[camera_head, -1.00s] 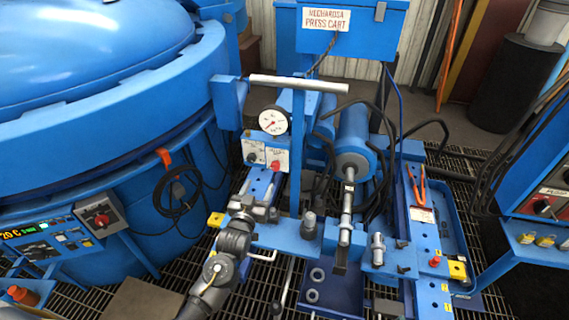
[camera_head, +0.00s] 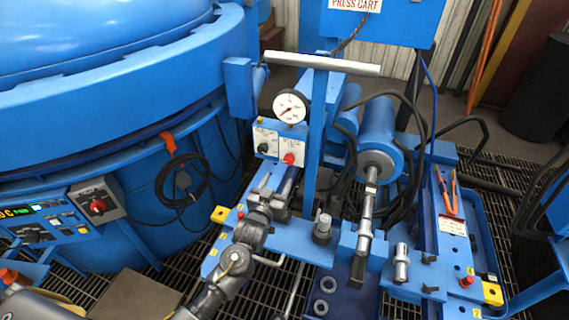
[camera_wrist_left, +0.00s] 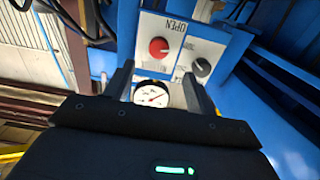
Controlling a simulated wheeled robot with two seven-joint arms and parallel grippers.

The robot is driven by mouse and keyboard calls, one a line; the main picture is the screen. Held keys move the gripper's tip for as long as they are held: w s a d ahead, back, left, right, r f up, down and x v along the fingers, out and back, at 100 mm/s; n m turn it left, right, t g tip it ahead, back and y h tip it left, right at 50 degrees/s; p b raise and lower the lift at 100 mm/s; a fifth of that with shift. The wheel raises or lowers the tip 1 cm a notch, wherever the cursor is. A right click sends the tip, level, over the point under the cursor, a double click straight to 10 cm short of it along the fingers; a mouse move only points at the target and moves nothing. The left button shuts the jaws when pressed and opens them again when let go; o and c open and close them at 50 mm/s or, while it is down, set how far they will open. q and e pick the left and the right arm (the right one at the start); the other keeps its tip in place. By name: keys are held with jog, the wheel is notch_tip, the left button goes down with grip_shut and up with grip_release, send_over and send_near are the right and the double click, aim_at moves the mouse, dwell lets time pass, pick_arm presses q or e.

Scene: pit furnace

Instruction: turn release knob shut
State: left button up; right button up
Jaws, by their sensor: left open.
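Two knobs sit side by side on white plates below a round gauge (camera_head: 290,106). One is a red knob (camera_head: 289,159) and the other a black knob (camera_head: 264,149). In the left wrist view they appear inverted, with the red knob (camera_wrist_left: 159,46) left of the black knob (camera_wrist_left: 201,67). A plate reads OPEN; I cannot read which knob is the release one. My left gripper (camera_head: 277,188) is just in front of and below the plates, fingers apart.
A blue upright with a grey crossbar (camera_head: 315,64) stands right of the plates. A blue cylinder with a steel rod (camera_head: 370,195) lies further right. The large blue furnace (camera_head: 110,90) fills the left, with a control box and red switch (camera_head: 98,206).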

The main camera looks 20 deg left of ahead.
aim_at(288, 162)
pick_arm(q)
jog(key=w, duration=0.9)
jog(key=shift+d, duration=0.4)
jog(key=shift+w, duration=0.55)
pick_arm(e)
jog(key=shift+s+a+f, duration=0.1)
jog(key=shift+s+a, duration=0.1)
jog(key=shift+a, duration=0.3)
